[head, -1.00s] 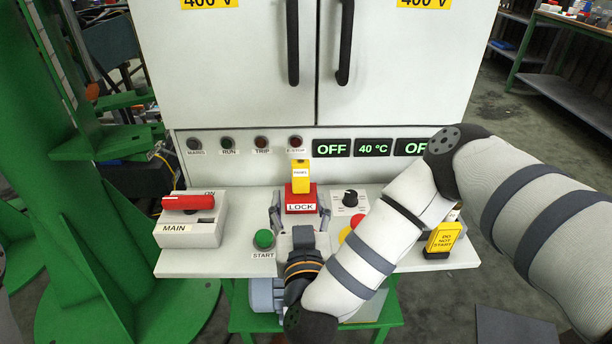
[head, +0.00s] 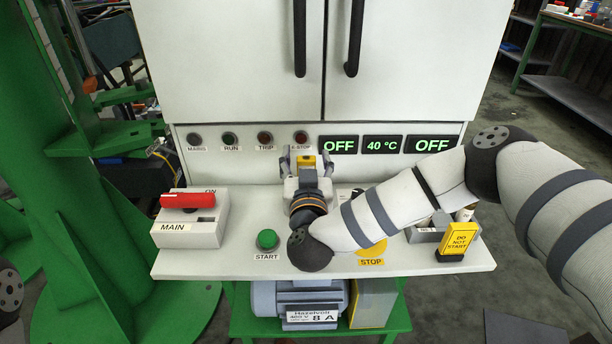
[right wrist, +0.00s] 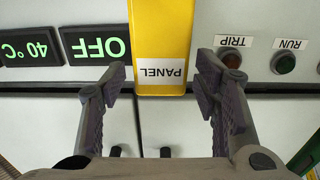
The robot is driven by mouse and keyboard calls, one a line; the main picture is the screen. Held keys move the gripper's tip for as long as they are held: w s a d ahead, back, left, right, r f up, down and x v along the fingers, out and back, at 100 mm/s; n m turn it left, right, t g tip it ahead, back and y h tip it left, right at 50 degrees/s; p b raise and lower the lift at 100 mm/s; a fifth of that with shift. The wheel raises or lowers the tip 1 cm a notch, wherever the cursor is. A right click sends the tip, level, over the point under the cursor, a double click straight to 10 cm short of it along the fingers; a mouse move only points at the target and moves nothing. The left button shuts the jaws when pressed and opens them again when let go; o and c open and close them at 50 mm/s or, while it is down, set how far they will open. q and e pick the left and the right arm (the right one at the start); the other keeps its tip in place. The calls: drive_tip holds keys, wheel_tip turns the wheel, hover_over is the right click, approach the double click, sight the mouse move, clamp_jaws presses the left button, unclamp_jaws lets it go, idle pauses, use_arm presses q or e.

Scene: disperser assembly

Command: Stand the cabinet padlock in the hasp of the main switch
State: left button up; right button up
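The yellow cabinet padlock, labelled PANEL (right wrist: 161,50), stands between the fingers of my right gripper (right wrist: 163,78) in the right wrist view. Gaps show on both sides, so the fingers are open and apart from it. In the head view only a bit of the yellow padlock (head: 306,160) shows between the right gripper's fingers (head: 303,153); the red LOCK block is hidden behind the gripper. The main switch (head: 184,234) is a white box at the left of the desk with a red handle (head: 188,200). Its hasp is not clear. My left gripper is not in view.
The green START button (head: 267,239) is left of my right arm. The STOP plate (head: 371,262) is partly covered by that arm. The desk between main switch and START is clear.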

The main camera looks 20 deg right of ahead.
clamp_jaws()
